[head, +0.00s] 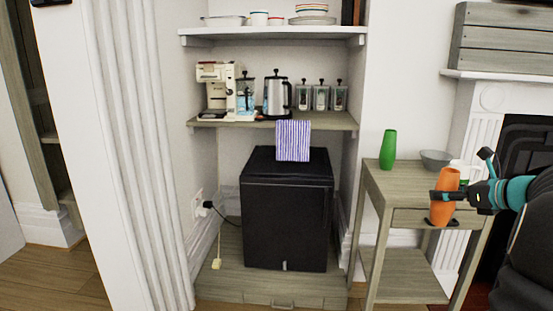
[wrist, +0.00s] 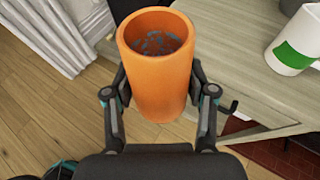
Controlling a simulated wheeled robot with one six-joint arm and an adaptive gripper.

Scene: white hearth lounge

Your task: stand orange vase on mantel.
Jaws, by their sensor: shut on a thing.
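The orange vase (head: 444,203) is upright in my gripper (head: 441,208), in front of the small wooden side table. In the wrist view the vase (wrist: 158,85) shows its open mouth, and the fingers of my gripper (wrist: 160,108) are shut on its two sides. The mantel (head: 500,75) is a white shelf above the fireplace at the right edge of the head view. A grey slatted wooden piece (head: 505,38) stands on it. The head view cuts off the mantel's right part.
The side table (head: 385,180) holds a green vase (head: 389,148), a grey bowl (head: 436,158) and a white-and-green mug (wrist: 298,42). Left of it, an alcove holds a black mini fridge (head: 287,215) and shelves with kitchen items. Wooden floor lies in front.

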